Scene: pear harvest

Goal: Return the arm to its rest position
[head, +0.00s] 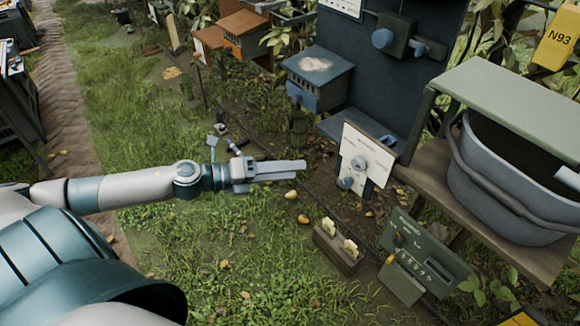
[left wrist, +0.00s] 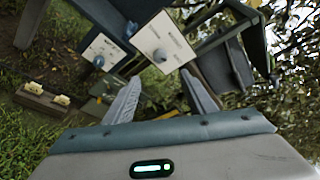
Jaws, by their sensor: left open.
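My left arm comes in from the left in the head view and reaches out over the grass. My left gripper (head: 280,169) is at its end, pointing right. In the left wrist view its two fingers (left wrist: 163,97) stand apart with nothing between them, so it is open and empty. My right gripper is not in view.
A grey bucket (head: 487,190) stands on a wooden shelf at the right. A green control box (head: 425,252) and a small wooden block with pale pieces (head: 338,250) are low in front. Two small yellowish fruits (head: 303,219) lie on the ground. Open grass (head: 180,270) spreads below my arm.

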